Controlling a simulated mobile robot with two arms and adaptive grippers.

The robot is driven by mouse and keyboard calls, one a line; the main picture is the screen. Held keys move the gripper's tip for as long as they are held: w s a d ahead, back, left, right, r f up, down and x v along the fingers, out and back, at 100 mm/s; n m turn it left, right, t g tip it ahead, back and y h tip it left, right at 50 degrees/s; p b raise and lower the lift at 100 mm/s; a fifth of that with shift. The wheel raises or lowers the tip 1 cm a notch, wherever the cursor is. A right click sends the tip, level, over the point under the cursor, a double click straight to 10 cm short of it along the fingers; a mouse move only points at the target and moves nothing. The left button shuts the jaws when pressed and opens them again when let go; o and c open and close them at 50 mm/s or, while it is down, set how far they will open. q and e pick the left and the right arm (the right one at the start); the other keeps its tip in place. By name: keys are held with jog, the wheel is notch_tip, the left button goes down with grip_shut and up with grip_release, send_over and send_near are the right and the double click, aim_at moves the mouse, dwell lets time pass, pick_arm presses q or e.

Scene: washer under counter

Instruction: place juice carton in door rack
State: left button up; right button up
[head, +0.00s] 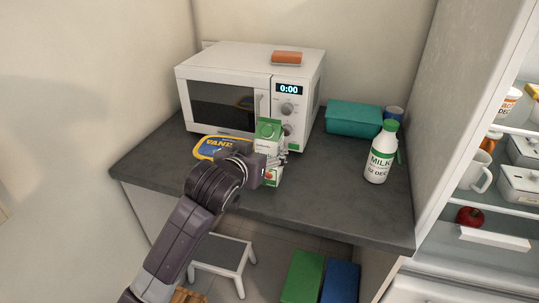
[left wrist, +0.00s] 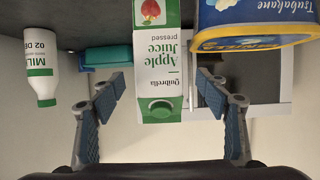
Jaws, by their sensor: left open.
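The juice carton (head: 269,131) is white and green with a green cap. It stands upright on the grey counter, in front of the microwave. My left gripper (head: 272,165) is at the carton and hides part of it in the head view. In the left wrist view, which is upside down, the carton (left wrist: 160,70) shows its "Apple Juice" label between the two spread fingers, with a gap on each side. The right gripper is not in view. An open fridge with shelves (head: 505,200) stands at the right; I cannot make out a door rack.
A microwave (head: 222,100) with an orange item (head: 287,57) on top stands behind. A blue and yellow tub (head: 212,147) is left of the carton. A stool (head: 222,253) stands below.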

pick_arm(q)
jog(key=shift+p+x, duration=0.6)
jog(key=shift+x, duration=2.35)
jog(key=shift+d+r, duration=0.1)
jog(key=shift+r, duration=0.05)
jog(key=shift+c, duration=0.2)
grip_shut()
jog(key=shift+r, duration=0.2)
